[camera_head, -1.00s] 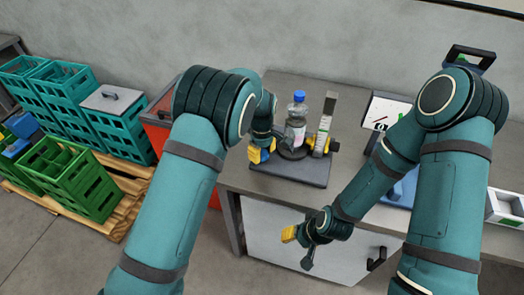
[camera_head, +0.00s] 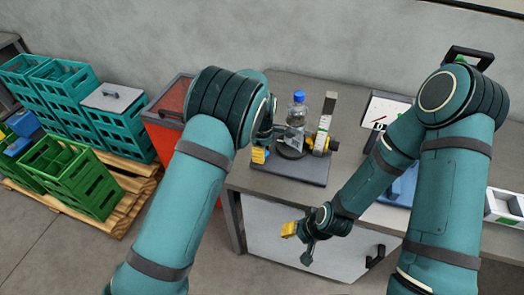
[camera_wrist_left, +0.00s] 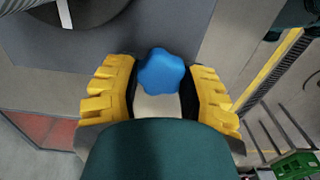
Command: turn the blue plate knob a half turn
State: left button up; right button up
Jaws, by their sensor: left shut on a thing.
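The blue plate knob (camera_wrist_left: 159,72), star-shaped with rounded lobes, sits between the yellow fingers of my left gripper (camera_wrist_left: 157,88) in the left wrist view. The fingers are closed on it from both sides. In the head view my left gripper (camera_head: 260,154) is at the left edge of the labeller base (camera_head: 292,170), and the knob is hidden there. A clear bottle (camera_head: 296,117) with a blue cap stands upright on the round dark plate (camera_head: 291,151). My right gripper (camera_head: 289,230) hangs in front of the bench, away from the labeller; its jaw opening is unclear.
A grey upright post (camera_head: 325,122) with a yellow part stands right of the bottle. The bench top (camera_head: 238,180) is bare at its front left. A red cabinet (camera_head: 165,118) and stacked teal and green crates (camera_head: 75,175) stand left.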

pick_arm(q)
jog(key=shift+s+f, duration=0.15)
jog(key=o, duration=1.2)
notch_tip(320, 180, up, 12)
jog(key=shift+r, duration=0.1)
